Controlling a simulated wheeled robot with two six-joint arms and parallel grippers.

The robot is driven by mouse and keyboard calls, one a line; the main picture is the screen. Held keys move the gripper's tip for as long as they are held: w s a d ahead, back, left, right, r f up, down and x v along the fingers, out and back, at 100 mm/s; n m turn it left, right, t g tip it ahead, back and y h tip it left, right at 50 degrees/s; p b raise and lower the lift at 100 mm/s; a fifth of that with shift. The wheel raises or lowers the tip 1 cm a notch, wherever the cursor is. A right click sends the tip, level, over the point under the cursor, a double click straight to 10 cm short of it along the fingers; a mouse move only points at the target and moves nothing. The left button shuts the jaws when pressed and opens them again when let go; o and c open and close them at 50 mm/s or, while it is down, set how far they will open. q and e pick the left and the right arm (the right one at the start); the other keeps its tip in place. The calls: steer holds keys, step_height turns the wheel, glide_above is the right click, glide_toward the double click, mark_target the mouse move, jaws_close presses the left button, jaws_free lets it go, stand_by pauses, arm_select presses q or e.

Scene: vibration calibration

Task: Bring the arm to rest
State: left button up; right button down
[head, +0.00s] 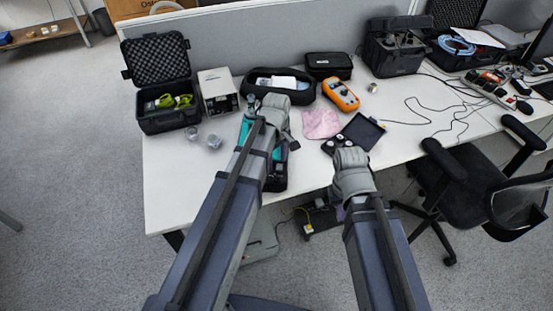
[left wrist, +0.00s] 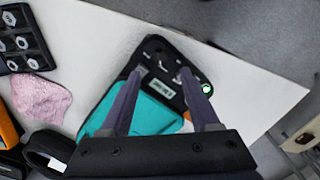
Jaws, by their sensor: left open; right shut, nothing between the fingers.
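My left gripper (left wrist: 163,74) is open in the left wrist view. Its two fingers reach over a black device (left wrist: 158,50) with a teal panel (left wrist: 142,112), and I see nothing held between them. Whether the fingers touch the device cannot be told. In the head view my left arm covers much of this device, and only teal and black parts show beside the arm. My right gripper (head: 338,144) is shut and empty in the head view, close to a small black tray; its fingertips are small and hard to make out.
A black tray of hex nuts (left wrist: 22,40) and a pink cloth (head: 321,124) lie close by. An orange multimeter (head: 341,95), an open black case (head: 160,112) and a white box unit (head: 217,90) stand behind on the white table (head: 178,190). A black chair (head: 460,180) stands at right.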

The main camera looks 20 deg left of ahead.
stand_by(0.3)
arm_select(q)
steer(key=s+d+m+y, duration=0.1)
steer(key=s+d+m, duration=0.9)
steer(key=s+m, duration=0.4)
steer(key=shift+s+d+m, duration=0.2)
steer(key=shift+d+m, duration=0.15)
steer(key=shift+m, duration=0.35)
stand_by(0.8)
